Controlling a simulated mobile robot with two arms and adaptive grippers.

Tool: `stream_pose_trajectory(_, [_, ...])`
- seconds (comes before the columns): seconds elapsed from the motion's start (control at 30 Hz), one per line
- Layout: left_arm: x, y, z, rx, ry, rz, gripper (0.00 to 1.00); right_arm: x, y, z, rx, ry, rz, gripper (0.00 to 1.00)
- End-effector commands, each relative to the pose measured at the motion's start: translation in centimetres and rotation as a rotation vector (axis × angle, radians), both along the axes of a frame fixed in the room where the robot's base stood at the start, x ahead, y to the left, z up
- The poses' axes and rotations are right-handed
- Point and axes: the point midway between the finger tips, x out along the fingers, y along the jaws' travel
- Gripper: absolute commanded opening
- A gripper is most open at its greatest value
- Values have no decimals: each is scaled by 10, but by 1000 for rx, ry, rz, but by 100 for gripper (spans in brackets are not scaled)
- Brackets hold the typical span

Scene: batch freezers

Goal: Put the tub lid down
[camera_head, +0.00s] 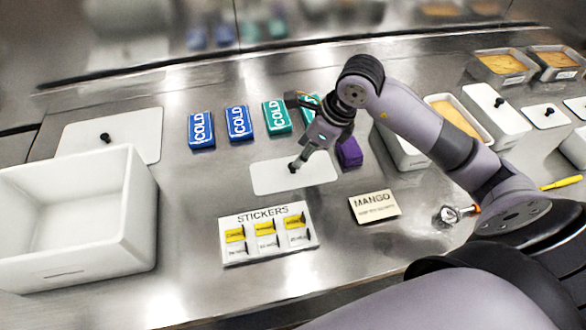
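The white tub lid (268,178) lies flat, on or just above the steel counter, in the middle of the head view. Its small dark knob (293,168) is at the fingertips of my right gripper (298,161). The fingers look close together on the knob, though they are small in the view. Any gap under the lid cannot be made out. My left gripper is not in view.
A large white bin (143,235) stands at the left, beside another knobbed lid (135,128). Blue COLD packs (201,130), teal ones (276,117) and a purple block (349,153) stand behind. A STICKERS board (268,252) and MANGO card (375,207) lie in front. Tubs (487,135) stand right.

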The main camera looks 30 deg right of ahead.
Motion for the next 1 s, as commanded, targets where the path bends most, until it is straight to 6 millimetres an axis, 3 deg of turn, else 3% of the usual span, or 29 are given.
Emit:
stream_pose_trajectory(0.4, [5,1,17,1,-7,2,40,12,20,-44,2,3,0,42])
stream_pose_trajectory(0.67, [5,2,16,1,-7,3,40,13,20,-47,0,0,1,42])
stream_pose_trajectory(1.0, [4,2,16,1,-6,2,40,13,20,-46,0,0,1,20])
